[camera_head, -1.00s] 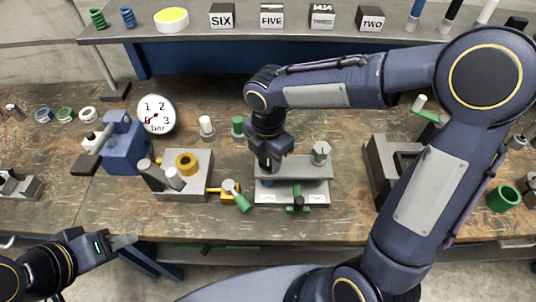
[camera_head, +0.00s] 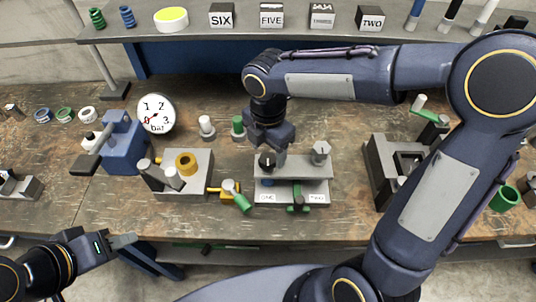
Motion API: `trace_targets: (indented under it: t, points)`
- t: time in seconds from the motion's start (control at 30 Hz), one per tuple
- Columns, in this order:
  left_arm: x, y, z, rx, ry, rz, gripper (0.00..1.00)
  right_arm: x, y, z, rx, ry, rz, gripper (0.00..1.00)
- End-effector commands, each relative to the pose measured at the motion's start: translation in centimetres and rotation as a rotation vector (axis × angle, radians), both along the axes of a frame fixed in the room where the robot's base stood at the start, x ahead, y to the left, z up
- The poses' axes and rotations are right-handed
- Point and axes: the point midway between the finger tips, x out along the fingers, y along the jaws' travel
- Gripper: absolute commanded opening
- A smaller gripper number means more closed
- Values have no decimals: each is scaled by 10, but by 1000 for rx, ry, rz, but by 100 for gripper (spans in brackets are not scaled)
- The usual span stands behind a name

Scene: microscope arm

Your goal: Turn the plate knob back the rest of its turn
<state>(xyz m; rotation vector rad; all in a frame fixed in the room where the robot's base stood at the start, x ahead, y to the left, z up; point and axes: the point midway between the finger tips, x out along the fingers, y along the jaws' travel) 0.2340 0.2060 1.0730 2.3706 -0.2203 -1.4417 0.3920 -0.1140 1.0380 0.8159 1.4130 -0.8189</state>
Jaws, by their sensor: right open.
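A grey plate fixture (camera_head: 293,168) stands on the bench at the centre. A dark round knob (camera_head: 267,161) with a pale mark sits on the left of its top plate. A silver faceted knob (camera_head: 321,152) stands on the right of it. A green lever (camera_head: 297,196) hangs at the front between two white labels. My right gripper (camera_head: 269,146) is open, just above and behind the dark knob, and holds nothing; its fingertips are partly hidden. My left gripper (camera_head: 124,240) is at the lower left, away from the fixture; its jaw gap does not show clearly.
A grey block with a brass ring (camera_head: 187,163) and a green-handled yellow valve (camera_head: 231,193) stand left of the fixture. Further left are a blue vise (camera_head: 124,148) and a pressure gauge (camera_head: 156,114). A dark grey frame (camera_head: 384,167) is at the right, near my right arm.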

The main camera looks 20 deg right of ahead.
Motion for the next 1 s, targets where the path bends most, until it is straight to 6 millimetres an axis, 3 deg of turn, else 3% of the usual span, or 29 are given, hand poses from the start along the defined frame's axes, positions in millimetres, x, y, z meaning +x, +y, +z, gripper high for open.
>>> trace_targets:
  t: [0.1,0.3,0.87,1.0]
  points:
    - [0,0,-1,0,0,0,36,1,1,22,2,-4,-1,62]
    - [0,0,-1,0,0,0,36,0,1,43,1,0,1,62]
    - [0,0,-1,0,0,0,36,-1,0,46,1,0,-5,62]
    - [0,0,-1,0,0,0,36,-12,-16,51,21,-21,-154,62]
